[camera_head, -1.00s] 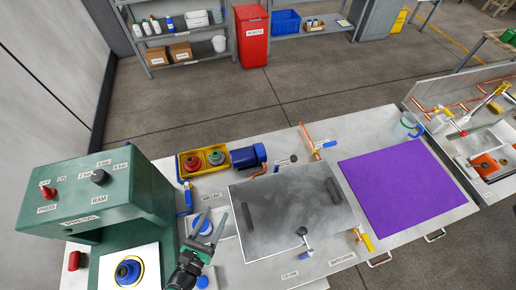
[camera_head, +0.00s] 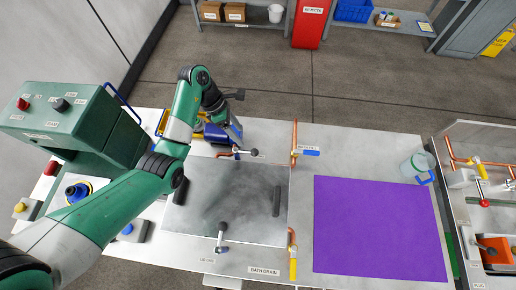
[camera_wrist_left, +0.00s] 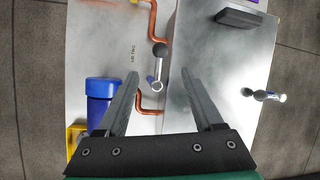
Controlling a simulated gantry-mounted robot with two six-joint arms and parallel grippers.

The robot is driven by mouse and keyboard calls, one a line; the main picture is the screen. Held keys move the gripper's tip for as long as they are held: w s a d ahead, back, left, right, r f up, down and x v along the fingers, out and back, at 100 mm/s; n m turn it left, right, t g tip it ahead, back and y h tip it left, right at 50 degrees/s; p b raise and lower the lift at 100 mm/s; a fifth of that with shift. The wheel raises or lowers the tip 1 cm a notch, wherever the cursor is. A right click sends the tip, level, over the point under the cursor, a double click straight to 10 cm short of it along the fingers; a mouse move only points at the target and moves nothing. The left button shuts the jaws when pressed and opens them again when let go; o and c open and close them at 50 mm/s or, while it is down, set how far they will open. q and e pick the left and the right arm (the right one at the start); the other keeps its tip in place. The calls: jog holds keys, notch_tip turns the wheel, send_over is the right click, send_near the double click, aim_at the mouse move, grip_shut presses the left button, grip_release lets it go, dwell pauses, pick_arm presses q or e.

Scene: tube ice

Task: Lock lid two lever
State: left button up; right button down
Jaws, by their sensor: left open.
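The lid two lever (camera_head: 242,153) has a dark round knob on a metal arm and stands at the back edge of the flat grey lid (camera_head: 228,205). In the left wrist view the lever (camera_wrist_left: 158,66) shows beside the "LID TWO" label (camera_wrist_left: 133,53). My left gripper (camera_head: 234,128) is open and empty, above and behind the lever in the head view. In the left wrist view the lever lies between the open fingertips (camera_wrist_left: 162,76) in the picture, with no contact visible. A second lever (camera_head: 222,236) stands at the lid's front edge. My right gripper is out of view.
A blue motor (camera_head: 216,135) sits beside the lever, partly behind my gripper. Copper pipes (camera_head: 294,140) with a blue-handled valve (camera_head: 306,153) stand to the right. The lid has dark handles (camera_head: 277,201). A purple mat (camera_head: 375,228) lies clear on the right.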

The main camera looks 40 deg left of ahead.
aim_at(253, 150)
pick_arm(q)
jog(key=b+x, duration=0.2)
jog(key=x, duration=0.9)
grip_shut()
dwell(1.0)
